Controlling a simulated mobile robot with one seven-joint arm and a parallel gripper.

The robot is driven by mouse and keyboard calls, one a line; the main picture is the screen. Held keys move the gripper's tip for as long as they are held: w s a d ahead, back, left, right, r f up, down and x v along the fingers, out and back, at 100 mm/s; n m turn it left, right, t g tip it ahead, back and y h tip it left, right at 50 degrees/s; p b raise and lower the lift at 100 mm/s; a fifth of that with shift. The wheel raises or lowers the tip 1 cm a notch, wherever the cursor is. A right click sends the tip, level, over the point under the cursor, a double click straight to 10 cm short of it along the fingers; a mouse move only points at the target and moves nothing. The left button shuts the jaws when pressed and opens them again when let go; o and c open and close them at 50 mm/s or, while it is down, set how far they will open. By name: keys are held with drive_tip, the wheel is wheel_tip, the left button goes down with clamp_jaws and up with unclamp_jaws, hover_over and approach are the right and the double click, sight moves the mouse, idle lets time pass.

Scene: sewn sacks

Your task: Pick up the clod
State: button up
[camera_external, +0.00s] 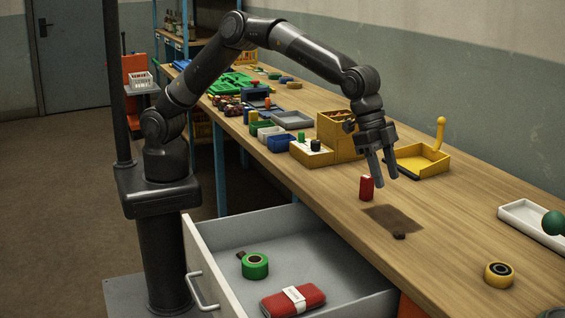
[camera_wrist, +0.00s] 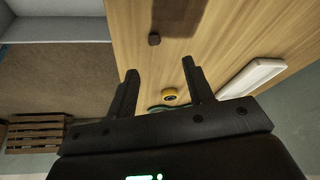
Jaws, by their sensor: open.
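The clod (camera_external: 399,236) is a small dark brown lump on the wooden table, at the near edge of a brown patch (camera_external: 388,216). In the wrist view the clod (camera_wrist: 154,39) lies beyond the fingertips, near the top middle, beside the dark patch (camera_wrist: 178,15). My gripper (camera_external: 385,183) is above the table, up and slightly left of the clod in the external view. Its fingers are apart and point down, with nothing between them. In the wrist view both fingers (camera_wrist: 160,84) show spread, and the clod is not touching them.
A red can-like object (camera_external: 366,188) stands close to the left finger in the external view. A yellow tray (camera_external: 422,160), yellow tape roll (camera_external: 499,274) and white tray (camera_external: 528,224) are on the table. An open drawer (camera_external: 215,262) holds green tape (camera_external: 255,266) and a red bundle (camera_external: 310,300).

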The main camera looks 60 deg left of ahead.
sight(400, 234)
drive_tip(key=x, duration=0.8)
drive_tip(key=s+d+x, duration=0.1)
drive_tip(key=x, duration=0.3)
drive_tip(key=shift+d, duration=0.1)
drive_tip(key=shift+c, duration=0.6)
clamp_jaws()
drive_tip(key=shift+r, duration=0.1)
